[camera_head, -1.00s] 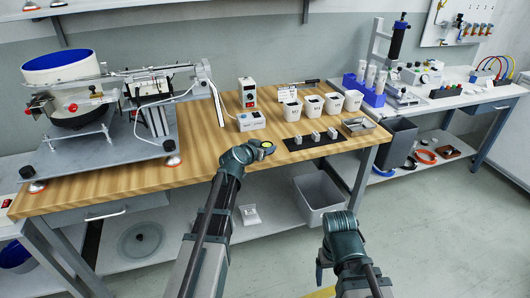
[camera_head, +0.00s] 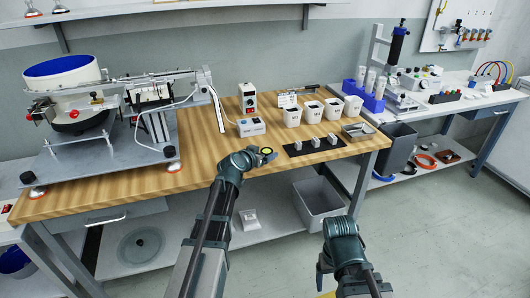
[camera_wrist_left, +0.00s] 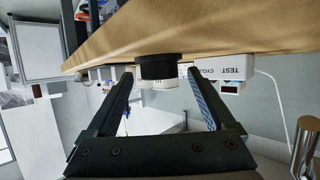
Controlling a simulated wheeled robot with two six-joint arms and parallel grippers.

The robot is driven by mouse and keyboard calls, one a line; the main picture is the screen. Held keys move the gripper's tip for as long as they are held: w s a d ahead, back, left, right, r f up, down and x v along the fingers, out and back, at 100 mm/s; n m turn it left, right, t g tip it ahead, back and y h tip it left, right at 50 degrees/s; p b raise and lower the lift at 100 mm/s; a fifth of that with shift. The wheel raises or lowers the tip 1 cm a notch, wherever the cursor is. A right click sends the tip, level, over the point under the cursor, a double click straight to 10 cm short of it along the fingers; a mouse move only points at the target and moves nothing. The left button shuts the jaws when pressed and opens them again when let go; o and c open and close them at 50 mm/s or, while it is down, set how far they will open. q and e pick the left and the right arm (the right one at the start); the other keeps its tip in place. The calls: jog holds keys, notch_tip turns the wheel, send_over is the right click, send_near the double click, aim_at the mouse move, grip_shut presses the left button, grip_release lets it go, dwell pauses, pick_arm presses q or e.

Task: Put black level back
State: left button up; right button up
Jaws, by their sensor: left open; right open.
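The black level (camera_head: 267,150), a small round disc with a yellow-green top, is by the front edge of the wooden bench. In the left wrist view, which shows the bench upside down, the black level (camera_wrist_left: 158,67) is between the two fingers. My left gripper (camera_head: 262,155) is open around it. In the left wrist view, my left gripper (camera_wrist_left: 160,78) shows gaps beside the disc; I cannot tell whether a finger touches it. My right gripper (camera_head: 321,268) is low in front of the bench, open, mostly hidden by its own wrist, with nothing visible in it.
A white test box (camera_head: 251,127) stands behind the level. Several white bins (camera_head: 312,112) and a black mat (camera_head: 314,146) with small blocks are to its right. A feeder machine (camera_head: 75,130) fills the bench's left. Bare wood lies between (camera_head: 200,150).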

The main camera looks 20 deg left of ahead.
pick_arm(q)
jog(key=p+v, duration=0.3)
jog(key=v, duration=0.8)
jog(key=shift+p, duration=0.35)
jog(key=shift+w, duration=0.1)
jog(key=b+x, duration=0.4)
jog(key=x, duration=0.8)
jog(key=shift+b, duration=0.4)
jog(key=shift+f, duration=0.2)
jog(key=shift+r, duration=0.25)
jog(key=shift+f, duration=0.1)
